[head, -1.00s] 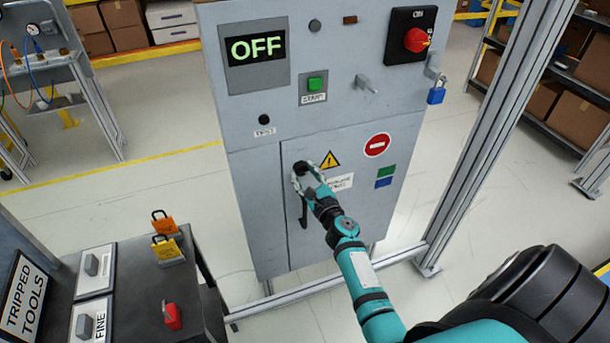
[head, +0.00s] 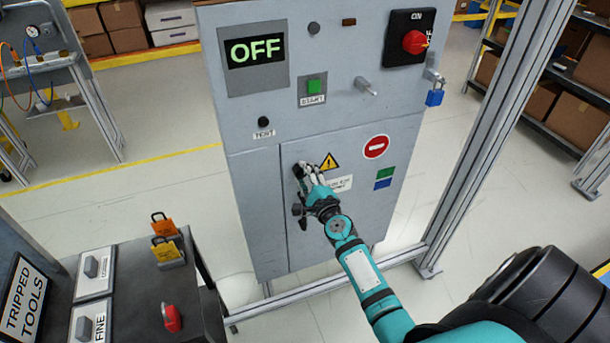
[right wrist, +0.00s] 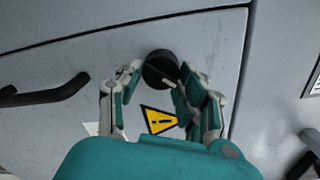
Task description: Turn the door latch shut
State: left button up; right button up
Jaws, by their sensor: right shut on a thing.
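The grey cabinet door (head: 345,220) lies flat in line with the cabinet front. Its latch, a round black knob (right wrist: 160,68), is near the door's upper left edge in the head view. My right gripper (head: 302,172) is at the knob, and its fingers are shut on it from both sides. In the right wrist view the gripper (right wrist: 155,82) partly covers the knob, so its turn angle is hard to tell. A black bar handle (right wrist: 45,95) shows left of the gripper there. In the head view my wrist partly hides the handle. My left gripper is out of view.
The cabinet's display (head: 256,52) reads OFF. A red rotary switch (head: 414,42) and a blue padlock (head: 435,97) are at its upper right. A metal frame post (head: 490,130) stands to the right.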

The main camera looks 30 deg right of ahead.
jog(key=n+p, duration=0.1)
jog(key=n, duration=0.2)
jog(key=shift+r, duration=0.15)
jog(key=n+p, duration=0.1)
jog(key=n, duration=0.3)
jog(key=shift+p, duration=0.35)
jog(key=shift+n+h, duration=0.4)
jog(key=shift+n, duration=0.1)
jog(key=o, duration=1.2)
jog(key=shift+c, duration=0.2)
jog(key=v, duration=1.2)
